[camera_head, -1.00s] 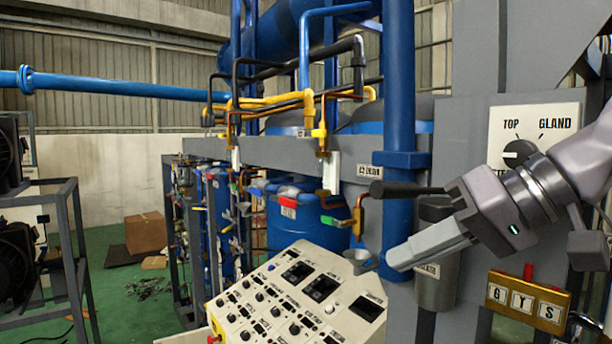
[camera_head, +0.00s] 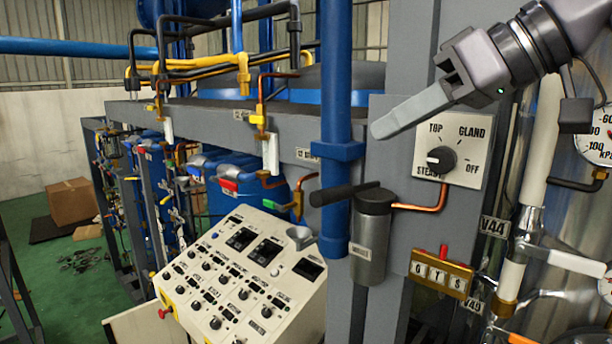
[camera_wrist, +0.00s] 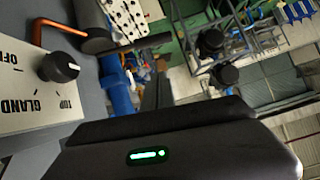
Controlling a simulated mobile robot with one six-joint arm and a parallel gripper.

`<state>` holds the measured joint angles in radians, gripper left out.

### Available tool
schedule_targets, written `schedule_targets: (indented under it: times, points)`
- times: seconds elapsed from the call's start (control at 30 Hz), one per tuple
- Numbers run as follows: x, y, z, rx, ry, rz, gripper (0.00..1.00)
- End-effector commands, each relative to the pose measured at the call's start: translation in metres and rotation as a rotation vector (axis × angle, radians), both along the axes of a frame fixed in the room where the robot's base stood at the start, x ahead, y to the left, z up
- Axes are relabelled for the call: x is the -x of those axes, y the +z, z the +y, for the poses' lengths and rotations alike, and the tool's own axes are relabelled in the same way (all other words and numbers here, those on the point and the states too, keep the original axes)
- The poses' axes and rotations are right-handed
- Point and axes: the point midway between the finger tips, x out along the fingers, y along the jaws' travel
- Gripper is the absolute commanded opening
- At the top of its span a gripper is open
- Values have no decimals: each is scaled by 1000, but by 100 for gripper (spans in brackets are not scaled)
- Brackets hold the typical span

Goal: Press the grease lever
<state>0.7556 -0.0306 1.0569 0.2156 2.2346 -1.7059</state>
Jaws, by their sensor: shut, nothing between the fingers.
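The grease lever (camera_head: 345,193) is a black rod handle in the head view. It sticks out to the left from the top of a grey cylindrical canister (camera_head: 370,240) on the grey frame. My gripper (camera_head: 376,131) is shut and empty, its fingers pointing down and left. In the picture it is above the lever, clearly apart from it, and overlaps the corner of the dial plate. In the wrist view the dark gripper body (camera_wrist: 180,150) fills the bottom and its fingertips cannot be made out.
A white dial plate (camera_head: 478,150) with a black knob is right of the lever; the knob also shows in the wrist view (camera_wrist: 60,68). A blue vertical pipe (camera_head: 337,90) stands behind the lever's left end. A sloped control panel (camera_head: 245,275) and a brass G-T-S block (camera_head: 440,274) sit lower.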

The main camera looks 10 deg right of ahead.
Motion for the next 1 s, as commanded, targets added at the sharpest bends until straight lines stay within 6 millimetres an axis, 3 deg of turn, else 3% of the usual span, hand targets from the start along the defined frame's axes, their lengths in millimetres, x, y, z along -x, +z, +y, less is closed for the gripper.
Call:
schedule_targets:
  times: [0.3, 0.5, 1.0]
  points:
    - [-41, -39, 38, -3, 3, 2, 0]
    - [-43, -67, 42, -1, -1, 1, 0]
    - [-45, -75, 43, 3, -1, -3, 0]
